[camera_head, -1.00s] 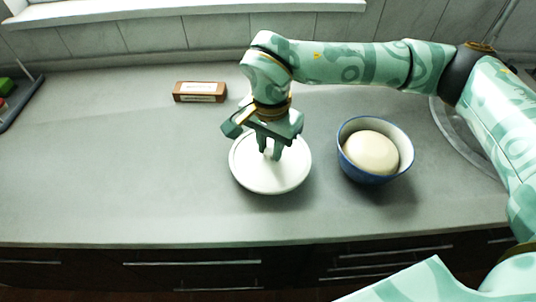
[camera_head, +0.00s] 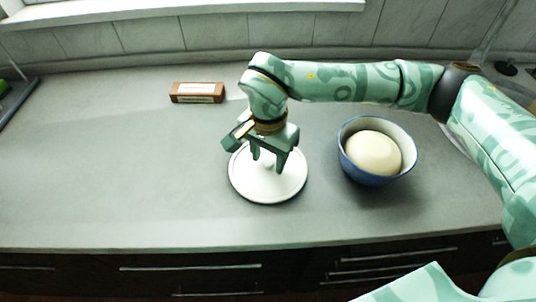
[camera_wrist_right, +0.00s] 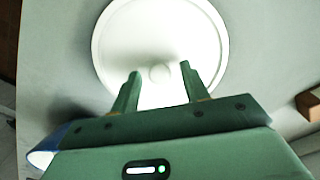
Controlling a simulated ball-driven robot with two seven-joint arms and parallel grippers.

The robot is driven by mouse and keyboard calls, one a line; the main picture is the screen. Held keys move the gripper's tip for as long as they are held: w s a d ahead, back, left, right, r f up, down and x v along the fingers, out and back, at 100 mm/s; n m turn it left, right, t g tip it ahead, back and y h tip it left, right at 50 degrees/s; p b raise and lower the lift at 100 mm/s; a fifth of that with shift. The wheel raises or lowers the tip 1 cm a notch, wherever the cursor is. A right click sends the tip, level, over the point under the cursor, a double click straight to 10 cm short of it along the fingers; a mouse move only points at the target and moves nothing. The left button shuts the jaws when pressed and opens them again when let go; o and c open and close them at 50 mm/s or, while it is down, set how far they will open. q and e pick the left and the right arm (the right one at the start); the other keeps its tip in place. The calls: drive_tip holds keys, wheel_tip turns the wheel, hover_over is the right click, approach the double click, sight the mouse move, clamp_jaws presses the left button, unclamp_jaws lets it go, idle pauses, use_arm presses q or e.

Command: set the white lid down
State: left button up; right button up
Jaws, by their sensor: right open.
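The white lid (camera_head: 265,190) lies flat on the grey counter, knob up, left of the blue bowl. It also shows in the right wrist view (camera_wrist_right: 160,25). My right gripper (camera_head: 268,163) is above the lid, pointing down, with its fingers spread. In the right wrist view the lid's round knob (camera_wrist_right: 159,72) shows between the two separated fingertips, with a gap on each side. Whether the fingertips are still level with the knob or above it is hard to tell. My left gripper is not in view.
A blue bowl (camera_head: 350,168) holding a pale dome-shaped thing (camera_head: 373,153) stands right of the lid. A small brown box (camera_head: 197,92) lies behind and to the left. The counter (camera_head: 110,170) is clear on the left. Its front edge is below the lid, above dark drawers.

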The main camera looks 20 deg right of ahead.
sight(268, 161)
wheel_tip(268, 161, up, 12)
drive_tip(key=p, duration=0.3)
drive_tip(key=shift+r, duration=0.15)
